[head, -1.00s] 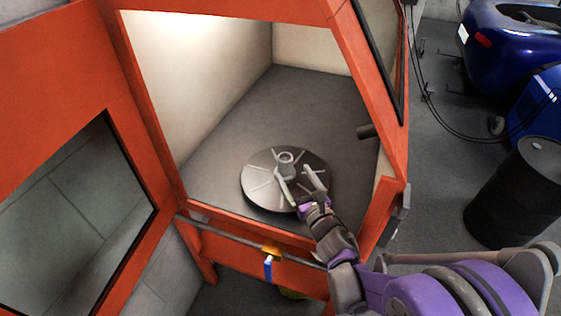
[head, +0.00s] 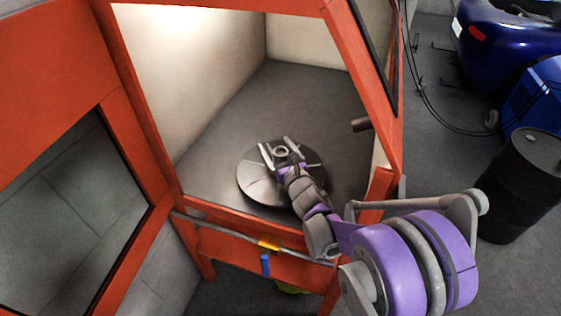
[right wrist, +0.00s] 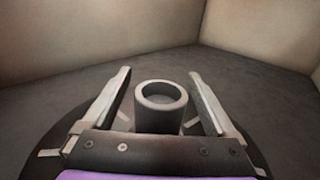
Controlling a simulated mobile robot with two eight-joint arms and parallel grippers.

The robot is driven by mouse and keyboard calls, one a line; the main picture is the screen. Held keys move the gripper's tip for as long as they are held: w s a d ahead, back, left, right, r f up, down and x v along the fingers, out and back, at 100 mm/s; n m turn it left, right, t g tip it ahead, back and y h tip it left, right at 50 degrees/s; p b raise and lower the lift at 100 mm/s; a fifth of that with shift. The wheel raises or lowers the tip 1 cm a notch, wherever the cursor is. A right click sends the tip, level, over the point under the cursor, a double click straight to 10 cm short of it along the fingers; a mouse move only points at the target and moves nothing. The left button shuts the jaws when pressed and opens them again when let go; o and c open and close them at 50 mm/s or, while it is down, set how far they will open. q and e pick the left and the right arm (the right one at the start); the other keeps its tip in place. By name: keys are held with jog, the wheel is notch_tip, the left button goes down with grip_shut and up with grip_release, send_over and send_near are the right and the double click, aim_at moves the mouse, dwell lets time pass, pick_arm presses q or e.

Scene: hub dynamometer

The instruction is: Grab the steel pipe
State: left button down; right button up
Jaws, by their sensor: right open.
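The steel pipe (head: 281,151) is a short grey upright tube at the middle of a round dark disc (head: 254,182) with light radial marks, inside the orange-framed cabinet. My right gripper (head: 279,148) is open, with one finger on each side of the pipe. In the right wrist view the pipe (right wrist: 160,103) stands between the two spread fingers of my right gripper (right wrist: 160,95), with a gap on both sides. Its lower part is partly hidden by the gripper body. My left gripper is not in view.
The orange cabinet frame (head: 345,75) surrounds the opening, and my right arm reaches in over its front edge. A grey rail (head: 215,227) runs along the front. A black drum (head: 525,185) and a blue vehicle (head: 510,40) stand to the right. The cabinet floor behind the disc is clear.

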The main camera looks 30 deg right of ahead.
grip_shut()
dwell(0.3)
